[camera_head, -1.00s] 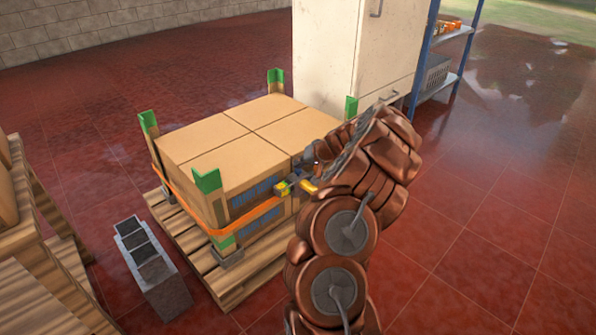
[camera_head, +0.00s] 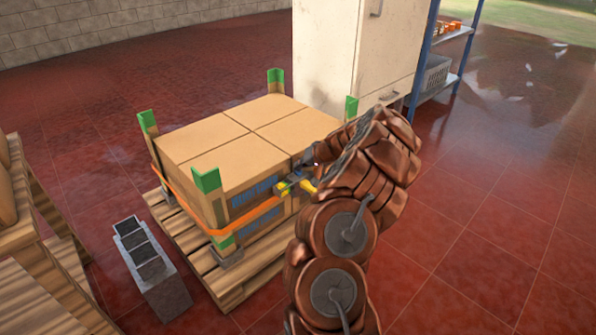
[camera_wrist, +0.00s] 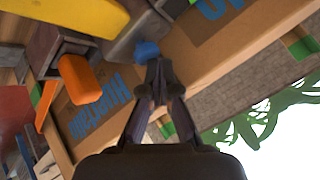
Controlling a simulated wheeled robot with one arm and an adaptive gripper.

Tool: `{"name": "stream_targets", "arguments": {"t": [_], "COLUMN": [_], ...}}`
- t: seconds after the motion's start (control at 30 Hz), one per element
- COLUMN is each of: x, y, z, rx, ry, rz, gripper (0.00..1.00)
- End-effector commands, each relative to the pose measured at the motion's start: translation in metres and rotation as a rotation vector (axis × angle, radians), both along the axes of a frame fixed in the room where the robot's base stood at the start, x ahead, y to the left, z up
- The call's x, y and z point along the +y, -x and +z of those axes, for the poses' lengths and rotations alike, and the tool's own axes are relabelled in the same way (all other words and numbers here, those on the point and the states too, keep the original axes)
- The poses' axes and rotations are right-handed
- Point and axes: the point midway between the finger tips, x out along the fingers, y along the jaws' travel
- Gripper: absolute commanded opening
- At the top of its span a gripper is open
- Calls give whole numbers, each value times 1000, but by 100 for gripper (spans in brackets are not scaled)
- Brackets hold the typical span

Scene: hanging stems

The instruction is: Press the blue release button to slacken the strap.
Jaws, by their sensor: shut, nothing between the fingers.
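The blue release button (camera_wrist: 147,51) shows in the wrist view on the dark grey strap buckle (camera_wrist: 133,32), just past my fingertips. My gripper (camera_wrist: 157,70) is shut and empty, its tips pointing at the button; I cannot tell whether they touch it. A yellow lever (camera_wrist: 75,12) sits beside the buckle, with an orange strap end (camera_wrist: 80,74) below it. In the head view the orange strap (camera_head: 180,200) runs around the stacked cartons (camera_head: 240,140), and the yellow part of the buckle (camera_head: 283,187) is on their front side. My arm hides part of the buckle there.
The cartons have green corner guards (camera_head: 207,181) and stand on a wooden pallet (camera_head: 190,250). A grey block with dark compartments (camera_head: 165,285) stands at the pallet's left front. A cream cabinet (camera_head: 330,50) and blue shelf (camera_head: 425,60) stand behind. Floor on the right is clear.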

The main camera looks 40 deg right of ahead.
Motion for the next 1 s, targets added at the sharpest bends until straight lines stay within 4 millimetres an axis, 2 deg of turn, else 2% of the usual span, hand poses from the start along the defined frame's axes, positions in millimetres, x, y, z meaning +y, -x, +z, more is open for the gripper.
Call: {"name": "stream_targets", "arguments": {"t": [0.57, 1.0], "x": [1, 0], "y": [0, 0], "z": [-3, 14], "rx": [1, 1], "ry": [-1, 0], "rz": [1, 1], "gripper": [0, 0]}}
